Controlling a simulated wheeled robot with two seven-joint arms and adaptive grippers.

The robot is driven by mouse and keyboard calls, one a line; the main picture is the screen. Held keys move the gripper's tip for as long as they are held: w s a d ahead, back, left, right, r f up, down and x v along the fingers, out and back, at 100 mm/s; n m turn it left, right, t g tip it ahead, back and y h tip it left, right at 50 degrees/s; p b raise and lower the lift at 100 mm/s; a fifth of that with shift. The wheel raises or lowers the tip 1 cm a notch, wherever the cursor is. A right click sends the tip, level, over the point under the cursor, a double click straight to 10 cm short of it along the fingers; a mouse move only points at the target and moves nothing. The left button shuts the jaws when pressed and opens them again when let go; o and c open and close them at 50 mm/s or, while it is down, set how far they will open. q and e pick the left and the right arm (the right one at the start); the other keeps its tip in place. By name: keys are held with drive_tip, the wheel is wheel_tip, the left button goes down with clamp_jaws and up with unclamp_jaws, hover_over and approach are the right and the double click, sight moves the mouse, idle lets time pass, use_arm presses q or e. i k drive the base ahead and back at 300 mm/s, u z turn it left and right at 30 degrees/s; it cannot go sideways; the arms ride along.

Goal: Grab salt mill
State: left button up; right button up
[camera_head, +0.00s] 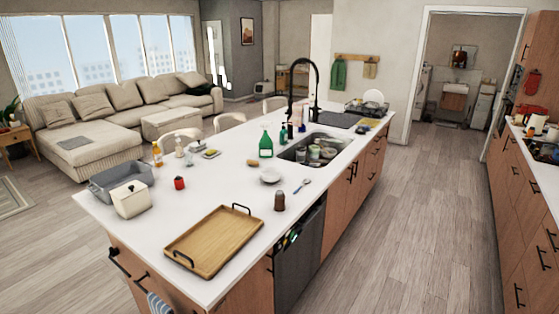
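A small dark brown, mill-shaped item (280,201) stands upright on the white island top, near its front edge above the dishwasher. It is the likeliest salt mill, but it is too small to tell for certain. A small pale bottle or shaker (179,148) stands at the back left of the island, beside an amber bottle (157,155). Neither of my grippers shows in the head view.
A wooden tray (214,241) with black handles lies left of the brown item. A white bowl (270,175) and a spoon (302,185) lie behind it. Floor right of the island is clear.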

sight(280, 201)
drive_tip(key=z, duration=0.45)
drive_tip(key=i, duration=1.25)
drive_tip(key=u, duration=0.3)
